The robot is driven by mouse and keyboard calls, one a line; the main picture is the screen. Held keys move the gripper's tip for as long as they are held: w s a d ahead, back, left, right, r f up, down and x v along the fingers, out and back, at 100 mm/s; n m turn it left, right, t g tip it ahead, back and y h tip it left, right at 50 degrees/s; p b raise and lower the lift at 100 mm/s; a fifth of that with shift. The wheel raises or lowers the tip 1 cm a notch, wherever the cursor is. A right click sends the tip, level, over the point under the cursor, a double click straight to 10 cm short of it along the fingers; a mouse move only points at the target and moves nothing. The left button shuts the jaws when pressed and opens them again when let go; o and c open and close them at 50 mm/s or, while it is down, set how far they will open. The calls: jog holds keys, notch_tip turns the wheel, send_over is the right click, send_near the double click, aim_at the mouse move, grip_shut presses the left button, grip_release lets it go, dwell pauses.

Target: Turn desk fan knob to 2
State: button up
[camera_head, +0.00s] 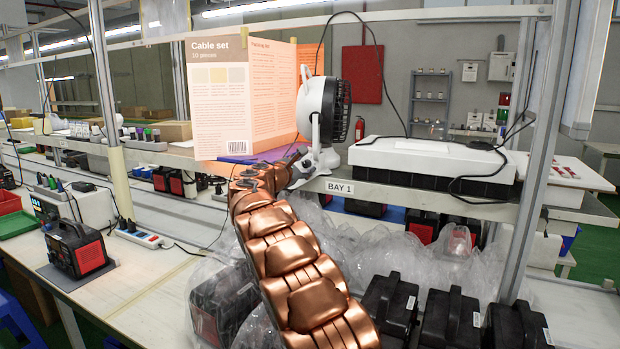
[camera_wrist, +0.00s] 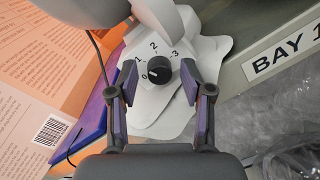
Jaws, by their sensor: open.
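The white desk fan (camera_head: 322,110) with a dark grille stands on the shelf in the head view. In the wrist view its white base (camera_wrist: 205,50) carries a round black knob (camera_wrist: 159,71) with the marks 0, 1, 2 and 3 around it. The knob's white pointer line appears to point to the 0. My gripper (camera_wrist: 149,82) is open, with one finger left and one right of the knob, with visible gaps. In the head view my copper arm reaches the fan's base and the fingers are hard to make out.
A "Cable set" board (camera_head: 222,100) stands left of the fan. A purple item (camera_wrist: 92,125) lies left of the gripper. A white case (camera_head: 432,160) with a black cable is right of the fan. The BAY 1 label (camera_head: 340,188) is on the shelf edge; wrapped items are below.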

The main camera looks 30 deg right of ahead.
jog(key=shift+w+a+r+n+p, duration=0.1)
jog(key=shift+n+p, duration=0.8)
jog(key=shift+p, duration=0.15)
jog(key=n+p, duration=0.4)
jog(key=b+v, duration=0.3)
jog(key=v, duration=0.5)
jog(key=s+f+m+g+y, duration=0.2)
jog(key=s+f+m+g, duration=0.1)
jog(key=s, duration=0.9)
jog(key=s+f+m+g+y+p, duration=0.1)
jog(key=s+f+m+g+y, duration=0.1)
jog(key=s+f+m, duration=0.3)
jog(key=shift+s+a+m+g+y, duration=0.35)
jog(key=shift+s+m+g, duration=0.95)
jog(key=shift+s, duration=2.6)
jog(key=shift+m+t, duration=0.4)
